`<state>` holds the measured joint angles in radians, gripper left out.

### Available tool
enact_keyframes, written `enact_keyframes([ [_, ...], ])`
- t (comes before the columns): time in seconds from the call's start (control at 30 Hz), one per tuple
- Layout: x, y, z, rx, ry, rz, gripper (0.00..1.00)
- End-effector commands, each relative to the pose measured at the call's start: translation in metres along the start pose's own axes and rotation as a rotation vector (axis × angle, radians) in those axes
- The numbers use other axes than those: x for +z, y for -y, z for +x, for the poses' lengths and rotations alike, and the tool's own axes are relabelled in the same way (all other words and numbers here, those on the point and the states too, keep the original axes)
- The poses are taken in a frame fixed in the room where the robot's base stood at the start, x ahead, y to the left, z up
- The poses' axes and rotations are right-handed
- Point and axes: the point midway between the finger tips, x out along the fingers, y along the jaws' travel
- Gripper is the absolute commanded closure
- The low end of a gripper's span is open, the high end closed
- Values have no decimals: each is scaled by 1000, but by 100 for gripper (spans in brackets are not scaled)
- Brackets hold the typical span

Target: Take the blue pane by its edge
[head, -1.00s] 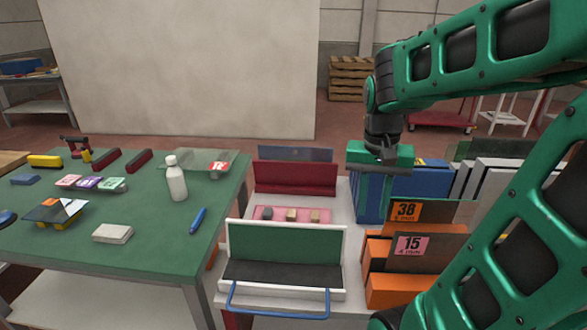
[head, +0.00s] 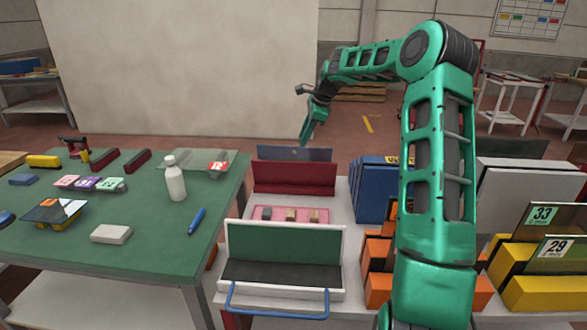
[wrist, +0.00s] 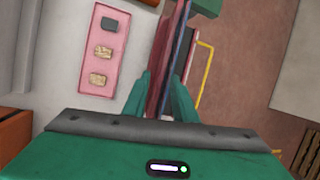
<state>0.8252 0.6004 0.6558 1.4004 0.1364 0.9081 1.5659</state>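A bluish see-through pane (head: 295,153) stands upright at the dark red rack (head: 294,178), its top showing above the rack's back. My gripper (head: 306,138) is at the pane's right part, pointing down in the head view. In the wrist view, my gripper's two green fingers (wrist: 160,100) are apart. The red rack (wrist: 160,60) and the thin bluish edge of the pane (wrist: 183,50) run between and beyond them. I cannot tell whether either finger touches the pane.
A pink tray (head: 265,213) with small blocks and a white-framed green rack (head: 285,245) stand in front. Blue (head: 370,190), orange (head: 378,250) and yellow (head: 540,290) racks stand to the right. The green table (head: 140,240) holds a white bottle (head: 175,180) and other items.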

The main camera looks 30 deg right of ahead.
Motion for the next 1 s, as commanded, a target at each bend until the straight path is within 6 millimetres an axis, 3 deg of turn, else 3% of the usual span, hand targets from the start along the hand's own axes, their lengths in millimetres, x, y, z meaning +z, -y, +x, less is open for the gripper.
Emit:
enact_keyframes([
  [0.2,-6,23,8,-23,51,109,75],
  [0.6,-2,24,58,-22,53,111,75],
  [0.83,-1,25,71,-24,53,110,75],
  [1.0,1,26,94,-22,53,109,75],
])
